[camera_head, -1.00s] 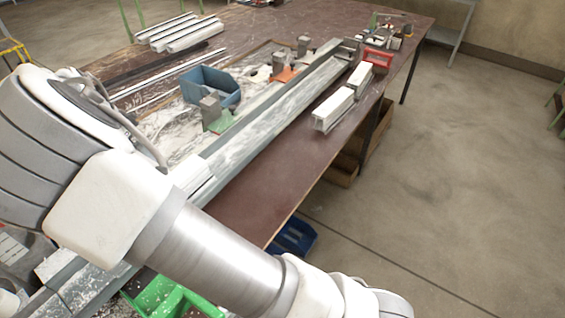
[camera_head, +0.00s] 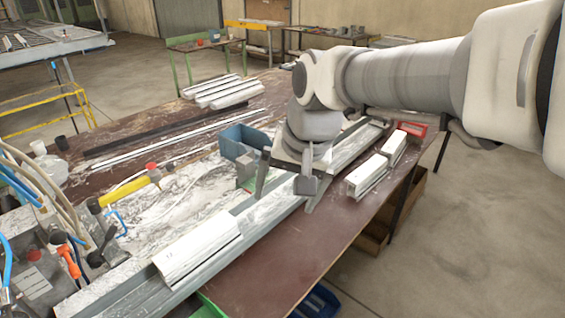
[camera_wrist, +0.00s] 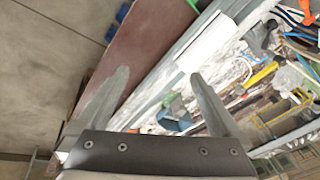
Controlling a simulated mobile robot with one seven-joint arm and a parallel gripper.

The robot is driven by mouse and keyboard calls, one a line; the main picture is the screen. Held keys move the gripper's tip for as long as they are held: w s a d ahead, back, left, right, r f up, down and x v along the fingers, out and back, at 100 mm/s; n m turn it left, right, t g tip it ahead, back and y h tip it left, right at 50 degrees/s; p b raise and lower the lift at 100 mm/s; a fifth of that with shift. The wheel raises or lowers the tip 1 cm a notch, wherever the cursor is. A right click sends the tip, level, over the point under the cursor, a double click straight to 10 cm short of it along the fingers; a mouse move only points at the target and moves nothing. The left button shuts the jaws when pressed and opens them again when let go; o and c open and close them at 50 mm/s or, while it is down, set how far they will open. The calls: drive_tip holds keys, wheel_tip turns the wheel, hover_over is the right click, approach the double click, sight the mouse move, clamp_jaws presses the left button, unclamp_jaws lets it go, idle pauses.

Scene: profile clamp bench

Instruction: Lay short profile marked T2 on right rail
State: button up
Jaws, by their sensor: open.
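Two short white profiles, a nearer one (camera_head: 366,176) and a farther one (camera_head: 394,147), lie end to end on the table right of the long grey rail (camera_head: 262,218). Another white profile (camera_head: 197,248) lies on the near part of the rail and also shows in the wrist view (camera_wrist: 207,38). It bears a small mark, but I cannot read which profile is T2. My gripper (camera_head: 285,186) is open and empty, pointing down above the rail, left of the two profiles. Its spread fingers show in the wrist view (camera_wrist: 158,80) with nothing between them.
Several white profiles (camera_head: 220,92) lie at the back. Hoses and tools crowd the left; a red object (camera_head: 413,129) lies past the two profiles. The brown tabletop (camera_head: 275,262) in front is clear.

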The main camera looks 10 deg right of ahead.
drive_tip(key=s+d+n+t+h, duration=0.1)
drive_tip(key=s+d+n, duration=0.3)
drive_tip(key=s, duration=0.7)
drive_tip(key=shift+d+f+t+h, duration=0.25)
drive_tip(key=shift+t+h, duration=0.05)
drive_tip(key=shift+t, duration=0.4)
